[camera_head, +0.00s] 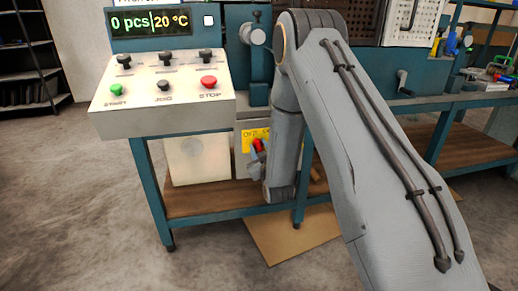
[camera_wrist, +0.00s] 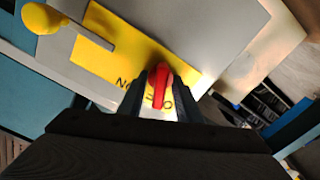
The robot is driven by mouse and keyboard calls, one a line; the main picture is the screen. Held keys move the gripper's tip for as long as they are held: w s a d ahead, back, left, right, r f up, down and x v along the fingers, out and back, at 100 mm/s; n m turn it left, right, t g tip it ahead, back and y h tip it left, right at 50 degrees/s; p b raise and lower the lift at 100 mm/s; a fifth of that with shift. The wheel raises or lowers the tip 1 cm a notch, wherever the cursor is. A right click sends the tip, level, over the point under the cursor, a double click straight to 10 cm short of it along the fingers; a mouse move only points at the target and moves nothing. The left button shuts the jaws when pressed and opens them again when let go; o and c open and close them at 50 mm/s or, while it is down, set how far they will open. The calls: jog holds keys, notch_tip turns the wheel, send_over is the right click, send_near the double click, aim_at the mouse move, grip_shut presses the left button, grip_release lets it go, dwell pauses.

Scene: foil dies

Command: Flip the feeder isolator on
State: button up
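The feeder isolator is a red handle (camera_head: 257,145) on a yellow plate (camera_head: 248,134), fixed to a grey box under the control panel. In the wrist view the red handle (camera_wrist: 160,86) stands out from the yellow plate (camera_wrist: 98,55), whose dark lettering is partly covered. My gripper (camera_wrist: 160,98) has one finger on each side of the handle. The fingers are apart, and yellow plate shows between the handle and the right finger. In the head view my gripper (camera_head: 258,167) is close to the handle and partly hidden by my arm.
A yellow ball knob (camera_wrist: 42,18) on a grey rod sticks out near the plate. The control panel (camera_head: 160,105) with green, black and red buttons overhangs the box. A teal bench frame (camera_head: 150,190) and wooden lower shelf (camera_head: 205,198) surround it. Open floor lies in front.

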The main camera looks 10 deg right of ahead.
grip_shut()
jog(key=shift+s+m+p, duration=0.1)
jog(key=shift+m+p, duration=0.65)
jog(key=shift+m, duration=0.55)
jog(key=shift+d+m+p, duration=0.1)
jog(key=shift+m+p, duration=0.35)
jog(key=shift+m, duration=0.85)
grip_release()
jog(key=s+p, duration=0.1)
jog(key=s, duration=0.6)
jog(key=shift+s, duration=0.35)
